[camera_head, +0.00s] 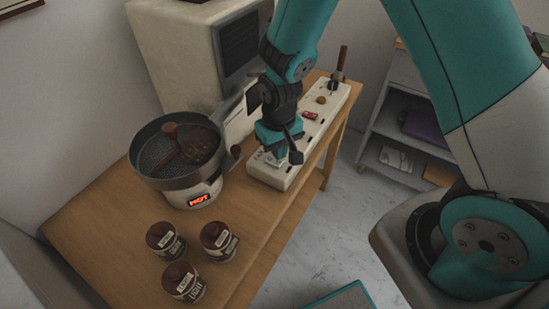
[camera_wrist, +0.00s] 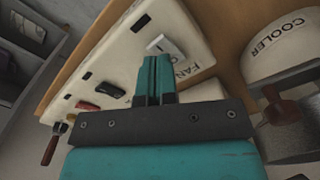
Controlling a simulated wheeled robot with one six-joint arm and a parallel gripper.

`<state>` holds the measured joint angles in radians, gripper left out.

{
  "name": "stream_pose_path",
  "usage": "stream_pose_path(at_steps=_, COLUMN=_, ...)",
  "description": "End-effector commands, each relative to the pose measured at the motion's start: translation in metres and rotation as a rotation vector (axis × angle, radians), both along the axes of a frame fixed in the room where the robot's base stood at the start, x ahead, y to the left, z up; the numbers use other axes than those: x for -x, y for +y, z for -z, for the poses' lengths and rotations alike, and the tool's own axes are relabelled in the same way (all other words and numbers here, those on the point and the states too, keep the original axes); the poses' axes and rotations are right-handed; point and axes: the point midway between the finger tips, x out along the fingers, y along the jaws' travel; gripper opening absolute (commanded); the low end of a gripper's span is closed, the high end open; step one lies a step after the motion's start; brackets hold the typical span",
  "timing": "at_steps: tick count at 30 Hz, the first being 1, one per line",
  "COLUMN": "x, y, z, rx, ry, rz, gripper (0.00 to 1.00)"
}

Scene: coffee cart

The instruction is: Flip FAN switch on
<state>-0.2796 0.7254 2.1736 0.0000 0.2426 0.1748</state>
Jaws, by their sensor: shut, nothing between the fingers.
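The white switch panel (camera_head: 326,120) lies along the right side of the wooden table. In the wrist view, the FAN label (camera_wrist: 187,72) is printed on the panel, beside a white rocker switch (camera_wrist: 159,44). My gripper (camera_wrist: 154,62) is shut and empty, with its fingertips just short of this switch in the picture; I cannot tell whether they touch it. In the head view, my gripper (camera_head: 274,156) points down at the near end of the panel and hides part of it. The switch's on or off position is not clear.
The COOLER drum (camera_wrist: 285,42) is close on the right in the wrist view. A red switch (camera_head: 310,115) and a dark-handled lever (camera_head: 339,67) are farther along. Several jars (camera_head: 183,281) stand in front.

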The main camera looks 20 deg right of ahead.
Motion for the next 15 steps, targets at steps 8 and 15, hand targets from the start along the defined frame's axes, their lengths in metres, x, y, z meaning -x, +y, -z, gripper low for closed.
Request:
stream_pose_path(at_steps=8, x=0.0000, y=0.0000, z=0.0002, rx=0.000, ry=0.000, rz=0.000, gripper=0.00)
stream_pose_path(at_steps=15, x=0.0000, y=0.0000, z=0.0033, rx=0.000, ry=0.000, rz=0.000, gripper=0.00)
